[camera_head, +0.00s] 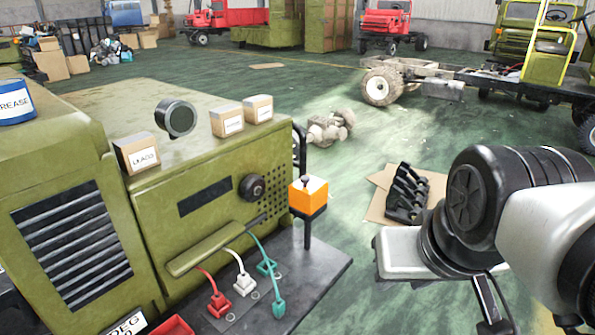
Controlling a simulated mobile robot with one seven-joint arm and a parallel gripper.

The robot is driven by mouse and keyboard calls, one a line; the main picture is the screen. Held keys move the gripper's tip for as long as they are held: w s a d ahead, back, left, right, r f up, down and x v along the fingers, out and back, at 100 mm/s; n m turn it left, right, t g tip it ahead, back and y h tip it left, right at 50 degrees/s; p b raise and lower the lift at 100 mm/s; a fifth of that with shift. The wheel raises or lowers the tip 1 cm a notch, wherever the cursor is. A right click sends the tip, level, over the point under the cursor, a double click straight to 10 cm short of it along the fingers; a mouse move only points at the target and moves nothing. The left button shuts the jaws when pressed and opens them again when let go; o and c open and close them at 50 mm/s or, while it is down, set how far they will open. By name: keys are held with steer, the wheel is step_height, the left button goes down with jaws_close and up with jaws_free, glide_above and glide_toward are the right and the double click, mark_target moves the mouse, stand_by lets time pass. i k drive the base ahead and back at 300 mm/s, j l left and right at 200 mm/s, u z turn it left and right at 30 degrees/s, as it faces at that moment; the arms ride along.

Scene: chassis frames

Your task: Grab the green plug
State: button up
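The green plug (279,308) is a small teal piece at the lower end of a green cable (262,260). The cable curves down from a slot in the olive machine's front. The plug is by the edge of the dark ledge below the machine; I cannot tell whether it is seated or loose. A teal socket-like piece (267,268) sits just behind it. My arm is at the right, well apart from the plug. Thin dark parts show below its black joint at the bottom edge, possibly my gripper (494,303). Its fingers cannot be made out clearly.
A red plug (219,304) and a white plug (244,284) stand left of the green one. An orange box (307,194) on a post rises behind it. A black part (407,194) lies on cardboard. Green floor is free between the ledge and my arm.

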mark_target(278, 307)
steer(key=i+l+u, duration=0.3)
steer(key=i, duration=0.15)
steer(key=i+l+u, duration=0.25)
steer(key=i+l, duration=0.15)
steer(key=u, duration=1.2)
